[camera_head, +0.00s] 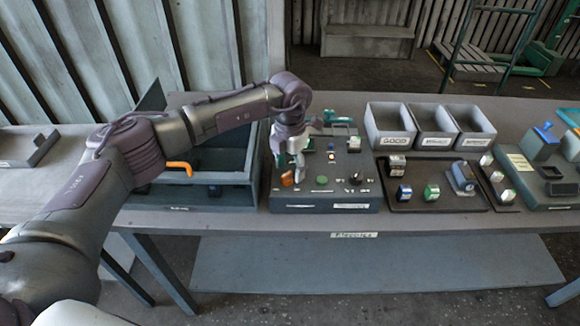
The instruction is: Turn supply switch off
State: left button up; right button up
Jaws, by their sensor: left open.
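A grey control box (330,195) stands on the bench, with several controls on its sloped top. An orange switch (287,179) is at its front left, a green round button (321,181) right of it, and small black knobs further right. A small lit orange lamp (331,156) is further back. I cannot read which control is the supply switch, nor its position. My left gripper (294,168) is open, pointing down over the left part of the box, just behind the orange switch. I cannot tell whether it touches anything. My right gripper is not in view.
An open grey bin (246,163) with an orange-handled tool (179,167) stands left of the box. Three grey trays (390,142), one labelled GOOD, stand at the back right. A dark board (430,205) with small parts lies right of the box, and a blue stamp-like item (543,130) is further right.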

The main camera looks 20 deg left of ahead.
pick_arm(q)
jog(key=shift+f, duration=0.9)
jog(key=shift+c, duration=0.3)
grip_shut()
